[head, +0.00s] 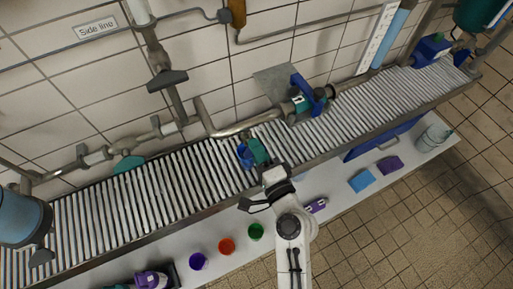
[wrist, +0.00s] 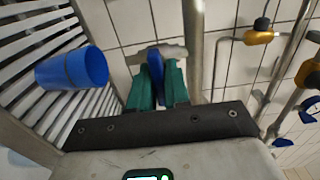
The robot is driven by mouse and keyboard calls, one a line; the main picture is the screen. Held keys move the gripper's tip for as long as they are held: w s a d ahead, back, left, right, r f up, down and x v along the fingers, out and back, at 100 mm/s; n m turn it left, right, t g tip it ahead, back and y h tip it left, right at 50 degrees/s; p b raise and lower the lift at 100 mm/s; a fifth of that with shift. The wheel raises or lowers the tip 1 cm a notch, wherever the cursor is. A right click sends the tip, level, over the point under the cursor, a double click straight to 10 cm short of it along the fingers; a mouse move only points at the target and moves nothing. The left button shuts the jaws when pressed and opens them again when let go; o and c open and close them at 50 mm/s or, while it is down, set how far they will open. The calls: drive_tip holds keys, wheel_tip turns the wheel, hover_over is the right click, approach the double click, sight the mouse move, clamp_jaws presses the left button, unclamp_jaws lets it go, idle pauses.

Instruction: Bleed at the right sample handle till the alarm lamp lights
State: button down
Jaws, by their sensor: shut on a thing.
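My gripper (head: 258,151) reaches over the roller conveyor at the wall pipe. In the wrist view its green fingers (wrist: 158,88) are shut on a blue handle (wrist: 155,64), in front of a grey pipe. In the head view the gripper hides this handle. A blue cup (head: 243,156) stands on the rollers just left of the fingers; it also shows in the wrist view (wrist: 72,70), apart from them. Its contents are hidden. I cannot pick out the alarm lamp or tell whether it is lit.
The roller conveyor (head: 150,189) runs along the tiled wall. A blue valve (head: 307,97) sits right of my gripper, a teal handle (head: 129,163) to the left.

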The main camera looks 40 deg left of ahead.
drive_tip(key=shift+d+f+m, duration=0.1)
drive_tip(key=shift+m, duration=0.2)
drive_tip(key=c, duration=1.2)
unclamp_jaws()
drive_tip(key=b+v, duration=0.2)
drive_tip(key=v, duration=0.8)
drive_tip(key=shift+s+d, duration=0.15)
drive_tip(key=shift+d, duration=0.2)
